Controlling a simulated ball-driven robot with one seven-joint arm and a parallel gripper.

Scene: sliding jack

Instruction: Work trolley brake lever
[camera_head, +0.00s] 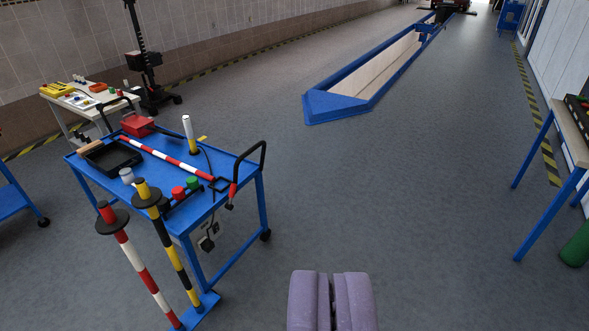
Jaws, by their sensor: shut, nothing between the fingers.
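A blue work trolley (222,163) with a black push handle (263,157) stands on the left. A small red and black lever-like part (232,192) hangs at its right end, below the handle; I cannot tell for sure that it is the brake lever. My gripper (332,300) shows two purple fingers at the bottom edge, close together, shut and empty. It is to the right of the trolley, apart from it, over the grey floor in the picture.
A red-and-white pole (139,264) and a yellow-and-black pole (172,250) stand at the trolley's near side. A blue-edged pit (340,105) runs away at the back. A workbench (559,125) stands on the right. The floor (390,200) between is clear.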

